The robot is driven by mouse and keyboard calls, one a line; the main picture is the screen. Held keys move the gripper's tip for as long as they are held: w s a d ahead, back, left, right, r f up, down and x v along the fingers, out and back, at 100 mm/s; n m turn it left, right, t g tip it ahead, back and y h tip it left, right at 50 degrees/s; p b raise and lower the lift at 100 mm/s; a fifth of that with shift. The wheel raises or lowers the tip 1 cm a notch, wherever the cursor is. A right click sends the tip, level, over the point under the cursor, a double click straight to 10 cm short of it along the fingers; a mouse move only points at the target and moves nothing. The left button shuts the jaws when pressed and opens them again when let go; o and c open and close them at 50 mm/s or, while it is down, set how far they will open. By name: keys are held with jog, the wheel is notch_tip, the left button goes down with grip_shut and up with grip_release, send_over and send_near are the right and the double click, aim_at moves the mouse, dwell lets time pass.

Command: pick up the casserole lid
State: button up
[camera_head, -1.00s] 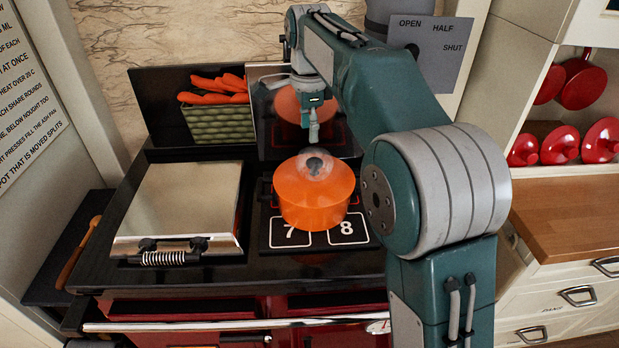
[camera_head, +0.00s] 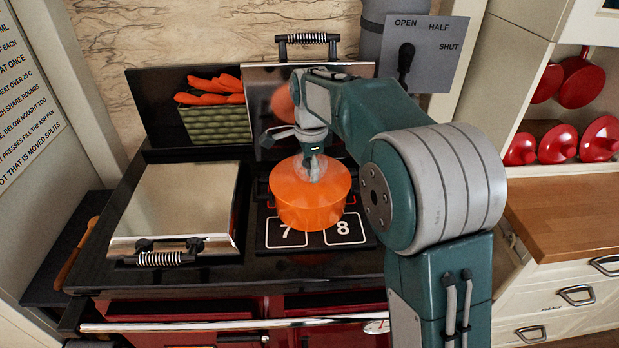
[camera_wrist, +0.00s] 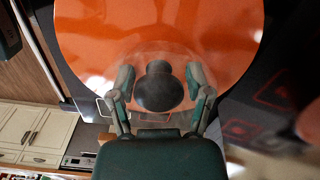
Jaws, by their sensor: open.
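The orange casserole (camera_head: 310,204) stands on the right side of the range top, behind the panels marked 7 and 8. Its orange lid (camera_head: 285,180) is on it. In the wrist view the lid (camera_wrist: 160,35) fills the upper middle, with a dark round knob (camera_wrist: 158,88) on it. My gripper (camera_head: 312,172) is at the top of the lid and hides most of the knob in the head view. In the wrist view my gripper (camera_wrist: 160,86) is open, with one finger on each side of the knob. I cannot tell whether the fingers touch it.
A closed silver hotplate cover (camera_head: 185,200) lies left of the casserole. A raised cover (camera_head: 262,95) stands close behind it. A green box of carrots (camera_head: 215,122) is at the back left. Red lids (camera_head: 560,145) sit on the right shelf.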

grip_shut()
jog(key=shift+a+r, duration=0.1)
